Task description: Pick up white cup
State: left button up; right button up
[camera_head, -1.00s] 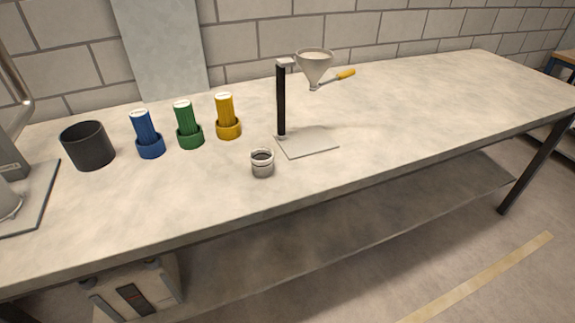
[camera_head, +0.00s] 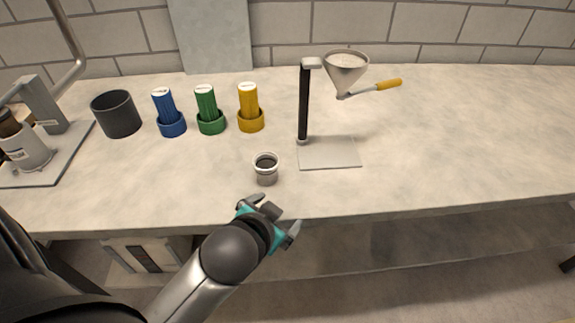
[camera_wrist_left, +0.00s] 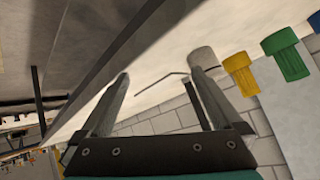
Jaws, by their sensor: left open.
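The white cup (camera_head: 266,175) is a small, pale grey-white cup with a dark inside, standing upright near the table's front edge. In the left wrist view, a pale cylinder that looks like this cup (camera_wrist_left: 203,57) shows just past the tip of the right-hand finger. My left gripper (camera_head: 278,212) is open and empty at the front edge of the table, on the near side of the cup and apart from it. Its two spread fingers (camera_wrist_left: 162,78) show in the left wrist view with nothing between them. My right gripper is not in view.
A stand with a funnel (camera_head: 345,70) and flat base plate (camera_head: 330,153) is right of the cup. Yellow (camera_head: 250,110), green (camera_head: 208,112) and blue (camera_head: 168,115) containers and a dark pot (camera_head: 117,115) stand behind left. The table's right part is clear.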

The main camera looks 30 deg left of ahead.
pick_arm(q)
jog(key=w+d+r+m+t+h, duration=0.2)
jog(key=w+r+t, duration=0.15)
jog(key=r, duration=0.35)
jog(key=w+d+r+m+t+h, duration=0.2)
jog(key=r+m+t, duration=0.15)
jog(key=r, duration=0.45)
jog(key=w+d+r+m+t+h, duration=0.1)
jog(key=w+r+m+t+h, duration=0.2)
jog(key=r, duration=0.4)
jog(key=s+d+r+m+g+h, duration=0.25)
jog(key=d+m+g+h, duration=0.4)
jog(key=m, duration=0.35)
jog(key=s+d+r+m+g+h, duration=0.2)
jog(key=s+d+m+g+h, duration=0.25)
jog(key=d+m+h, duration=0.4)
jog(key=m+g+y, duration=0.4)
jog(key=m+y, duration=0.1)
jog(key=y, duration=1.6)
send_near(266, 168)
jog(key=shift+w+d+f+b, duration=0.1)
jog(key=shift+d+f+b, duration=0.4)
jog(key=shift+f+b, duration=0.1)
jog(key=shift+b+x, duration=0.3)
jog(key=shift+x, duration=2.7)
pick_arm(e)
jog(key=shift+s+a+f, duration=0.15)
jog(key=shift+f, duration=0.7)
